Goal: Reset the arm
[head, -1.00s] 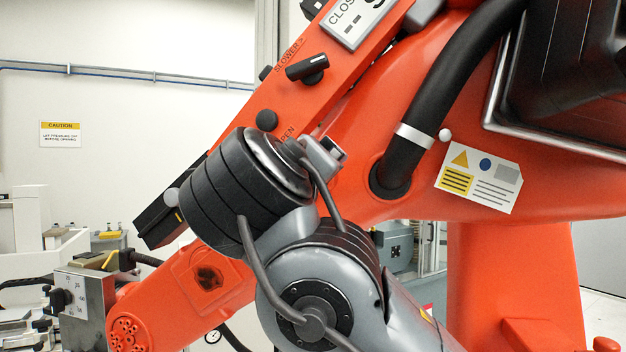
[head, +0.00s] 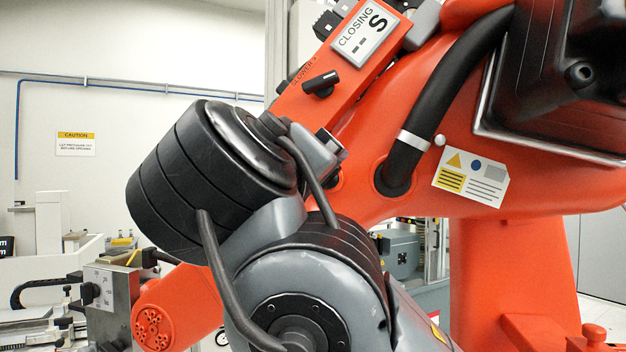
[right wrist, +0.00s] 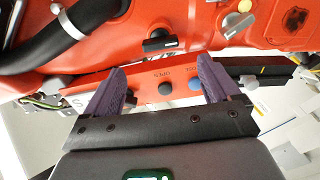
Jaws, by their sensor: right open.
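The orange arm (head: 350,110) crosses the head view, with a display (head: 366,33) reading "CLOSING - - S" and a black knob (head: 321,83) marked "SLOWER". My grey and black arm covers much of the lower orange bar in the head view. In the right wrist view, my right gripper (right wrist: 160,80) has its purple fingers apart with nothing between them. Beyond them is an orange panel with a dark button (right wrist: 166,88) and a blue button (right wrist: 195,86); contact cannot be told. A black knob (right wrist: 158,44) sits above. My left gripper is not in view.
A caution sign (head: 75,144) hangs on the white wall. A grey block with a dial (head: 103,290) and bench equipment stand at the lower left. A thick black hose (head: 440,95) runs down to the orange arm. The upper left space is open.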

